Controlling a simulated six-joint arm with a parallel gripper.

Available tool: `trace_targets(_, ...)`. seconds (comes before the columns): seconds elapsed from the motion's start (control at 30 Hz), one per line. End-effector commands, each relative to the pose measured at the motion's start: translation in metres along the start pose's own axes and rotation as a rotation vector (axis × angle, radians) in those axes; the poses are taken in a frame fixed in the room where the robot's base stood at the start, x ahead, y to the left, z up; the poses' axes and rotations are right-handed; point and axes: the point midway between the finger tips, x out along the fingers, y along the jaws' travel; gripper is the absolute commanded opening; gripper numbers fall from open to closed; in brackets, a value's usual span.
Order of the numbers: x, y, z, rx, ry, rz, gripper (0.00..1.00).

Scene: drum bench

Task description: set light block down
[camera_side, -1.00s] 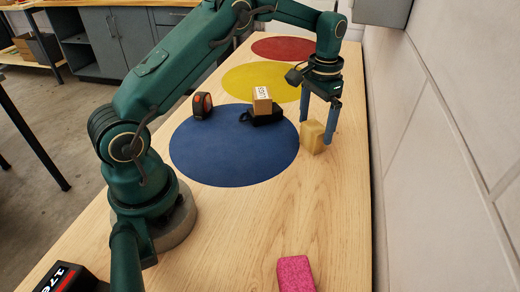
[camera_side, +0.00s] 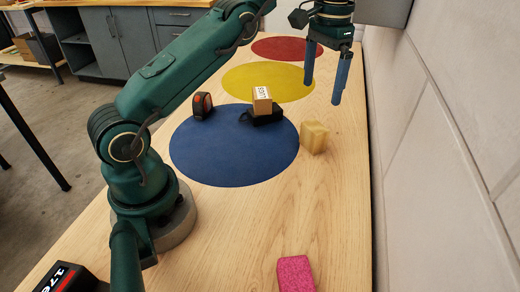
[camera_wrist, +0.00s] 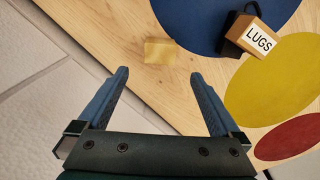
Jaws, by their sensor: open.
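The light block (camera_side: 314,137), pale yellow-tan, stands on the wooden bench just right of the blue disc (camera_side: 225,165) in the side view. It also shows in the wrist view (camera_wrist: 160,50), lying beyond the fingertips. My gripper (camera_side: 323,92) is open and empty, raised above the bench and apart from the block. Its two blue fingers (camera_wrist: 157,75) are spread wide in the wrist view, with nothing between them.
A box marked LUGS (camera_wrist: 252,36) sits on a black object (camera_side: 262,117) at the blue disc's edge. An orange-black item (camera_side: 202,105) stands left of it. Yellow (camera_side: 265,80) and red (camera_side: 290,47) discs lie beyond. A pink block (camera_side: 295,273) lies in front. A wall runs along the right.

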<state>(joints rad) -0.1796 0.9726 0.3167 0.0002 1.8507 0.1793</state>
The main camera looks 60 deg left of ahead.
Motion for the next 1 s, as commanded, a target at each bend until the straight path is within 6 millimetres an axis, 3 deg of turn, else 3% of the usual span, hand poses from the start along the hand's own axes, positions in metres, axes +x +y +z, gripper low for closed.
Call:
trace_targets(0.17,-0.011,0.003,0.002,0.001,0.015,-0.003,1.00)
trace_targets(0.47,-0.060,0.023,0.032,0.002,0.130,-0.017,1.00)
trace_targets(0.73,-0.081,0.043,0.086,0.003,0.247,-0.022,1.00)
trace_targets(1.0,-0.068,0.058,0.153,0.002,0.363,-0.017,1.00)
